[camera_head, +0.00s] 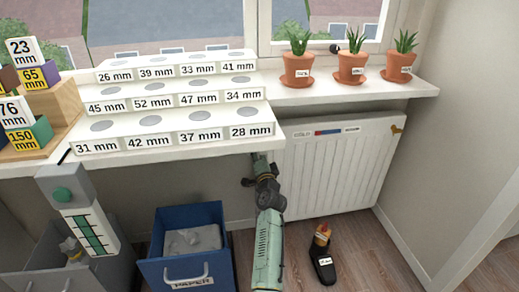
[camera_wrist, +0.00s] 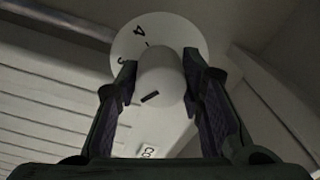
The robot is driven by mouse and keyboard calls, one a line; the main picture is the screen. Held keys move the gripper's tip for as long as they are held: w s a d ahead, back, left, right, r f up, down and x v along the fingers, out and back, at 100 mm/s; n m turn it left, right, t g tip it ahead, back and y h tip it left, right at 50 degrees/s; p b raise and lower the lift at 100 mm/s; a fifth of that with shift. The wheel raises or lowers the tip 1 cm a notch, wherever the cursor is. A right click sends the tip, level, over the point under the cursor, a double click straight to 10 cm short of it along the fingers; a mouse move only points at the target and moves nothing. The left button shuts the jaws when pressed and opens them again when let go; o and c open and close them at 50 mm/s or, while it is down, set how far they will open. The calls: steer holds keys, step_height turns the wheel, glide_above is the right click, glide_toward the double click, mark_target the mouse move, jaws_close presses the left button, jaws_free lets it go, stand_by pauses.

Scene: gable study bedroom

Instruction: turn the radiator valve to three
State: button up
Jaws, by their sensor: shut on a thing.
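The radiator (camera_head: 340,165) is a white ribbed panel under the window sill. In the wrist view, the white round valve knob (camera_wrist: 162,82) stands in front of a pale dial disc (camera_wrist: 188,32). A 4 reads clearly on the disc; a partly hidden figure lies below it, near my left finger. A short dark mark is on the knob's lower left face. My gripper (camera_wrist: 160,66) is shut on the knob, one finger on each side. In the head view, my gripper (camera_head: 262,160) is at the radiator's left end, under the desk edge; the knob is hidden there.
The white desk (camera_head: 190,151) with stepped, labelled blocks overhangs my wrist. Three potted plants stand on the sill (camera_head: 345,92). A blue paper bin (camera_head: 185,245) and a grey bin (camera_head: 60,275) stand left of my arm.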

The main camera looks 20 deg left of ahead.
steer(key=m+p, duration=0.2)
steer(key=m, duration=0.1)
steer(key=m+p, duration=0.1)
steer(key=shift+r+m, duration=0.25)
steer(key=shift+m, duration=0.05)
steer(key=shift+m+h+p, duration=0.4)
steer(key=shift+m+p, duration=0.6)
steer(key=shift+m, duration=0.6)
steer(key=shift+f, duration=0.1)
steer(key=o, duration=1.2)
steer(key=shift+f, duration=0.1)
steer(key=shift+s, duration=0.1)
